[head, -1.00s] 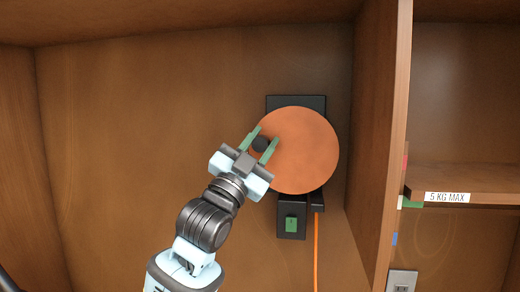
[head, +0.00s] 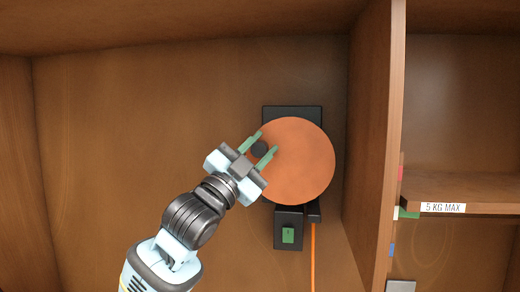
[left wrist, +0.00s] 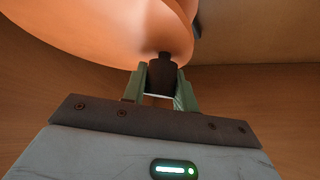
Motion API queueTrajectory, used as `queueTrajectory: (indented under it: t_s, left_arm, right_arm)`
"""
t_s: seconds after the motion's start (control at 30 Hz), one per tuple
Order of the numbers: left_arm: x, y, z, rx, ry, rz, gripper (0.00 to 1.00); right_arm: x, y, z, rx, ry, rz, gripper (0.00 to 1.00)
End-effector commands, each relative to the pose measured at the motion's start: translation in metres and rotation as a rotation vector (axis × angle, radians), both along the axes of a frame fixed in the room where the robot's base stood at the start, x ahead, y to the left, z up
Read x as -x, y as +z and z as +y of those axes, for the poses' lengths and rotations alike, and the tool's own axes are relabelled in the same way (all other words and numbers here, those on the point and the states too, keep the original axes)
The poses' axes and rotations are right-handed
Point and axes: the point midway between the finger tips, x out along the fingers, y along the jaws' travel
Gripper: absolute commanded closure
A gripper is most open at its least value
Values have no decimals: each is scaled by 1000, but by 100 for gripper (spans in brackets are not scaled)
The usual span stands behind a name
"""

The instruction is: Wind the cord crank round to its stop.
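The cord crank is a round orange disc (head: 300,165) on a black backing plate (head: 292,111) fixed to the wooden back wall. Its black knob (head: 259,149) sits near the disc's left edge, a little above the disc's middle. My left gripper (head: 262,146) comes from the lower left, with one green finger on each side of the knob. In the left wrist view the dark knob (left wrist: 162,75) fills the space between the fingertips, which look shut on it. The orange disc (left wrist: 110,30) hangs over it there. My right gripper is not in view.
Below the disc is a black block with a green piece (head: 288,235), and an orange cord (head: 313,258) hanging down. A wooden divider (head: 372,150) stands close at the right, then a shelf labelled 5 KG MAX (head: 443,208). The wall at left is bare.

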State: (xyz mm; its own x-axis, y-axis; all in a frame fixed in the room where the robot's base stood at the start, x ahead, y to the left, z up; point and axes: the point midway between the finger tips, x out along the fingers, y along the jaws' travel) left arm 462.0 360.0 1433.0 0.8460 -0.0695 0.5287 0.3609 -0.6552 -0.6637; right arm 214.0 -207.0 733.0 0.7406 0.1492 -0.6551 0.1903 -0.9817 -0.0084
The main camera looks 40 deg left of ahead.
Motion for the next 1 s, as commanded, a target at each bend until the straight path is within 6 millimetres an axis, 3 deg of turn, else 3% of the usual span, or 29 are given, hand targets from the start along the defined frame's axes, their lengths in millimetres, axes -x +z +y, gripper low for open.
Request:
queueTrajectory:
  t_s: [0.03, 0.17, 0.53, 1.0]
  left_arm:
    - [0, 0, 0, 0, -2, 0, 65]
    - [0, 0, 0, 0, -1, -1, 50]
    - [4, -5, 1, 0, 0, 3, 50]
    - [55, -38, 5, 1, 0, 4, 50]
  right_arm:
    - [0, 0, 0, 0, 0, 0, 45]
    - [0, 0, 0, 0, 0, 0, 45]
    - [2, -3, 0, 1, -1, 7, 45]
    - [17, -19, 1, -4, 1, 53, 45]
